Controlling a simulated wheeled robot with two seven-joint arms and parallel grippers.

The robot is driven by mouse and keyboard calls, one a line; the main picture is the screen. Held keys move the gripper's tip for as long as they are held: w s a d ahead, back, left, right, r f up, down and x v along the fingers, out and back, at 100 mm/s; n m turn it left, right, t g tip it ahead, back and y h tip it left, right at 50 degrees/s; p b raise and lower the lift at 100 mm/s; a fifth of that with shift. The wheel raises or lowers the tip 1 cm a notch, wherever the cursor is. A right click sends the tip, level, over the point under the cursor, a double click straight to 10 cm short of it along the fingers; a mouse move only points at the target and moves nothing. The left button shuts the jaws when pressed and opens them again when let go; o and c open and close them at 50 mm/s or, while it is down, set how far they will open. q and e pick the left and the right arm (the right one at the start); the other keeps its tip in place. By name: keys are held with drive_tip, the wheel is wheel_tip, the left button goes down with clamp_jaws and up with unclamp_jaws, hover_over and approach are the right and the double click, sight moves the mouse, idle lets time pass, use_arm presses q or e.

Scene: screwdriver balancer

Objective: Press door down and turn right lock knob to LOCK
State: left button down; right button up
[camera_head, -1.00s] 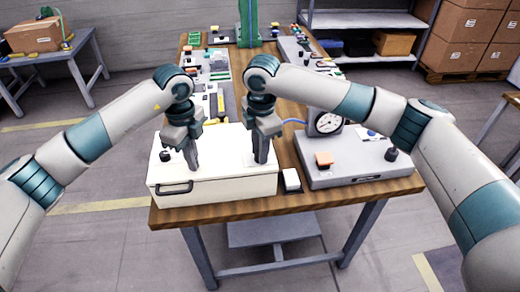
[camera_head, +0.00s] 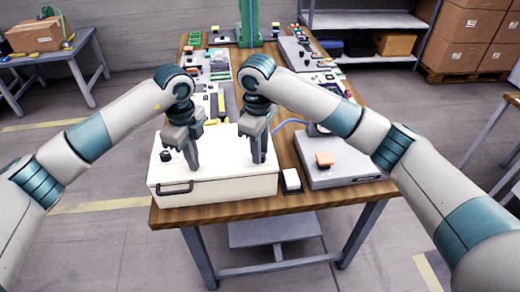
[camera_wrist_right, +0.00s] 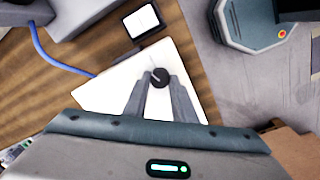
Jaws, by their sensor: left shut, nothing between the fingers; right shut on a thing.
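The white box (camera_head: 228,185) with a flat top door (camera_head: 228,158) sits at the near left of the table, a dark handle (camera_head: 175,187) on its front. A black left knob (camera_head: 166,156) shows on the door. My left gripper (camera_head: 196,168) is shut and empty, pointing down with its tips at the door right of that knob; contact is hard to judge. My right gripper (camera_head: 258,161) points down at the door's right part. In the right wrist view its fingers are shut on the black right lock knob (camera_wrist_right: 160,77), which bears a pale mark. Any lettering is unreadable.
A white-topped block (camera_head: 291,181) stands just right of the box. A grey unit (camera_head: 345,174) with an orange button (camera_head: 324,159) lies further right, its gauge mostly behind my right arm. A blue cable (camera_wrist_right: 55,60) runs beside the box. Boards and parts fill the table's back.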

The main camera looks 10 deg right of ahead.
use_arm(q)
drive_tip(key=shift+s+f, duration=0.1)
drive_tip(key=shift+f, duration=0.25)
use_arm(e)
drive_tip(key=m, duration=0.4)
drive_tip(key=o, duration=1)
drive_tip(key=shift+o, duration=0.2)
wheel_tip(320, 180, up, 12)
drive_tip(key=shift+s+a, duration=0.2)
drive_tip(key=shift+a, duration=0.05)
use_arm(q)
drive_tip(key=shift+r, duration=0.15)
use_arm(e)
drive_tip(key=shift+r, duration=0.1)
